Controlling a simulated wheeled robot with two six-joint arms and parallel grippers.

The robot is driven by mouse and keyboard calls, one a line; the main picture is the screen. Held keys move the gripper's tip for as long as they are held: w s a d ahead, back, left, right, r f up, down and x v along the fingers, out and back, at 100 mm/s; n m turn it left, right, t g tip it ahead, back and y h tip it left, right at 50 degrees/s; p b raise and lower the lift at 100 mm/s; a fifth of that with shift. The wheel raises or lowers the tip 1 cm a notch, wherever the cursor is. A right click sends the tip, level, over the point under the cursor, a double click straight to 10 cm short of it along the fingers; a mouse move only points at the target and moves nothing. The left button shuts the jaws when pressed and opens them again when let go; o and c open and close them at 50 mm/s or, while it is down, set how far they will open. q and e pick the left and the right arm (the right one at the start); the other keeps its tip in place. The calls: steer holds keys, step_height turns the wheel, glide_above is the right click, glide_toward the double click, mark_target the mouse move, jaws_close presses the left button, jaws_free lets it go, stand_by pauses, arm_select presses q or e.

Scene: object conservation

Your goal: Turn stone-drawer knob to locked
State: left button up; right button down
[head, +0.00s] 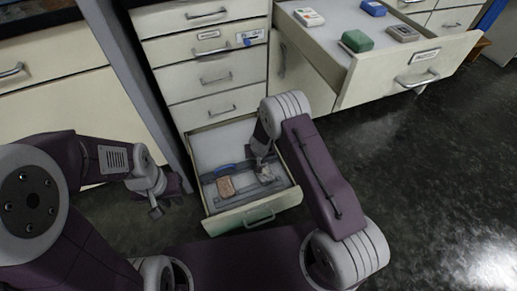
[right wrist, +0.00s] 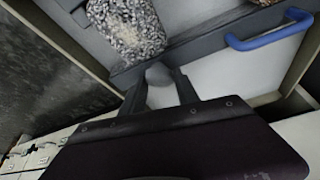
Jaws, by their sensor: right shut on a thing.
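The low drawer (head: 256,215) is pulled open and holds stones and grey divider bars. My right gripper (head: 262,158) reaches down into it. In the right wrist view my right gripper (right wrist: 160,92) has its two fingers either side of a small pale grey rounded piece (right wrist: 158,74), which looks like a knob by a grey bar (right wrist: 205,42). It is shut on this piece. Whether the knob is turned does not show. A speckled stone (right wrist: 128,28) lies just beyond the fingers. My left gripper (head: 156,208) hangs empty outside the drawer, to its left; its jaw gap is unclear.
A brown stone (head: 225,187) and a blue handle (right wrist: 270,30) are in the low drawer. A large upper drawer (head: 420,72) stands open at the right with several small boxes, such as a green one (head: 357,41). Dark floor (head: 430,170) at the right is clear.

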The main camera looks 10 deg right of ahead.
steer(key=m+p, duration=0.1)
steer(key=p, duration=0.3)
steer(key=shift+r, duration=0.4)
arm_select(q)
step_height(320, 180, up, 7)
steer(key=p, duration=0.1)
arm_select(e)
steer(key=shift+f+m+h, duration=0.35)
steer(key=shift+m+h, duration=0.05)
steer(key=c, duration=0.9)
jaws_free()
arm_select(q)
step_height(320, 180, up, 4)
steer(key=p, duration=0.4)
steer(key=shift+r+p, duration=0.25)
steer(key=shift+p, duration=0.15)
arm_select(e)
steer(key=v, duration=0.9)
